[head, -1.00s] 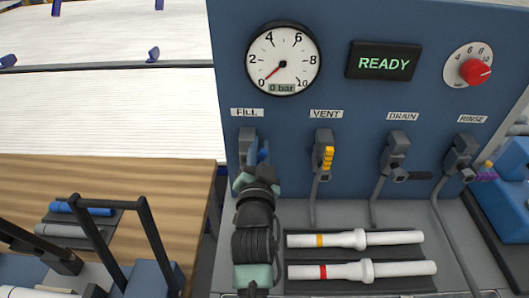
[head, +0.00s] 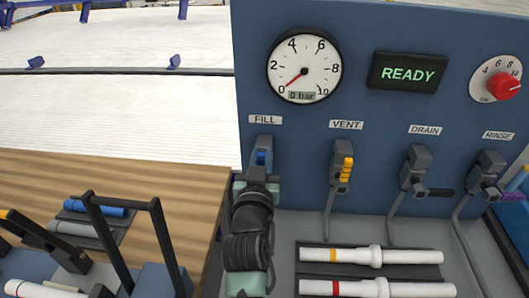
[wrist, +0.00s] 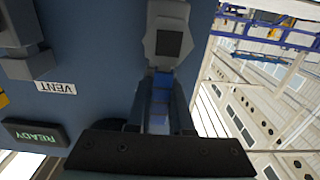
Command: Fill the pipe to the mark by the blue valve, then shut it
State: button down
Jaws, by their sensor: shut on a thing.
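The blue fill valve's lever (head: 262,158) is below the FILL label on the blue panel. My gripper (head: 258,180) is shut on this lever, its arm coming up from below and hiding part of the valve. In the wrist view the blue lever (wrist: 160,100) lies between the two dark fingers, below the grey valve body (wrist: 166,40). The pressure gauge (head: 304,65) needle is at 0, and its small display reads 0 bar. The display (head: 408,73) reads READY. No fill mark or liquid level can be made out.
To the right are the yellow vent valve (head: 342,172), the black drain lever (head: 440,192) and the purple rinse lever (head: 512,196). White pipes with a yellow band (head: 370,255) and a red band (head: 375,287) lie in front. A wooden bench (head: 130,185) is at left.

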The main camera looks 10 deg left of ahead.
dwell(0.3)
jog(key=c, duration=0.8)
grip_release()
jog(key=shift+a, duration=0.1)
jog(key=s+b, duration=0.1)
jog(key=s, duration=1.2)
jog(key=shift+b, duration=0.35)
jog(key=s+d+r+m+t+p, duration=0.1)
jog(key=d+r+t+p, duration=0.15)
jog(key=r, duration=1.45)
jog(key=s+d+r+t+p, duration=0.1)
jog(key=d+r+t+p, duration=0.2)
jog(key=r, duration=1.5)
jog(key=s+r+t, duration=0.1)
jog(key=s+r, duration=0.1)
jog(key=r, duration=0.2)
jog(key=s+r+t+p, duration=0.1)
jog(key=s+r, duration=0.2)
jog(key=r, duration=0.1)
jog(key=s+r+t, duration=0.2)
jog(key=r, duration=0.2)
jog(key=shift+s+r+n+p, duration=0.25)
jog(key=shift+r+n+p, duration=0.1)
jog(key=shift+n, duration=0.05)
